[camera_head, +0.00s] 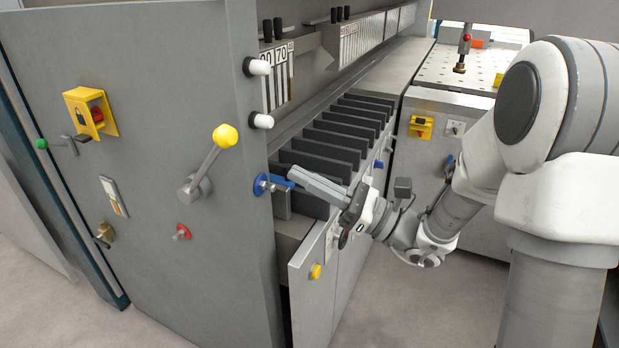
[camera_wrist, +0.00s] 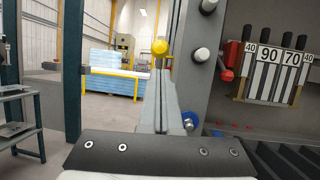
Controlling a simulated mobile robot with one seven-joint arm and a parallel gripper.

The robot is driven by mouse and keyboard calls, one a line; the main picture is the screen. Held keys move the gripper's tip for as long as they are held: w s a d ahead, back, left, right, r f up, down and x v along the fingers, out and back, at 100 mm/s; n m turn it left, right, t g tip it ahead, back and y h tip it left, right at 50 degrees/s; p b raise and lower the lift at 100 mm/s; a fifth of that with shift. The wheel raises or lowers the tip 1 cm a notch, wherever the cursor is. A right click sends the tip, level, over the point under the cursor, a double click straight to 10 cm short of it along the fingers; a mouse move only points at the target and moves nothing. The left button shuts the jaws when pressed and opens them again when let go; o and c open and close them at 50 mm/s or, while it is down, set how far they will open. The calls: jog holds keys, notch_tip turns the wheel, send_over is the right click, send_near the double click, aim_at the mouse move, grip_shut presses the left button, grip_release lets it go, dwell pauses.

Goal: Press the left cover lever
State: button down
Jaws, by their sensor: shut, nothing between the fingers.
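A blue lever (camera_head: 272,184) with a round blue base sits on the right edge of the large grey side panel; its blue base also shows in the wrist view (camera_wrist: 190,122). Which lever is the left cover lever is not marked. My gripper (camera_head: 292,174) is shut and empty, its fingertips close to the blue lever's right end; I cannot tell whether they touch. In the wrist view the closed fingers (camera_wrist: 166,76) point away, with the blue base beside them on the right. A grey lever with a yellow ball (camera_head: 225,136) stands left of the blue one.
Two white knobs (camera_head: 262,121) project from the panel edge above the blue lever. A row of black plates (camera_head: 340,138) lies behind my gripper. A lower grey door (camera_head: 313,290) with a yellow knob stands below. The floor (camera_head: 400,310) in front is clear.

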aim_at(235, 135)
jog(key=x, duration=1)
jog(key=shift+a+r+p, duration=0.1)
jog(key=shift+r+p, duration=0.05)
jog(key=shift+p, duration=0.15)
jog(key=shift+w+a+r+p, duration=0.1)
jog(key=shift+a+r+p, duration=0.2)
jog(key=shift+r+p, duration=0.65)
jog(key=a+r+h+p, duration=0.1)
jog(key=p, duration=0.1)
jog(key=w+a+r+h+p, duration=0.1)
jog(key=a+p, duration=0.1)
jog(key=p, duration=0.1)
jog(key=a+r+g+h+p, duration=0.1)
jog(key=p, duration=0.2)
jog(key=shift+w+a+r, duration=0.2)
jog(key=shift+w+r, duration=0.15)
jog(key=shift+r, duration=0.05)
jog(key=shift+m+h, duration=0.3)
jog(key=shift+h, duration=0.2)
jog(key=shift+w+a+r+p, duration=0.35)
jog(key=shift+w+a, duration=0.1)
jog(key=shift+a, duration=0.6)
jog(key=shift+w+a+r+p, duration=0.3)
jog(key=shift+w+a, duration=0.15)
jog(key=shift+a, duration=0.6)
jog(key=shift+w+a+r+p, duration=0.25)
jog(key=shift+w+a+r, duration=0.15)
jog(key=shift+a, duration=0.65)
jog(key=shift+w+d, duration=0.1)
jog(key=shift+d, duration=0.05)
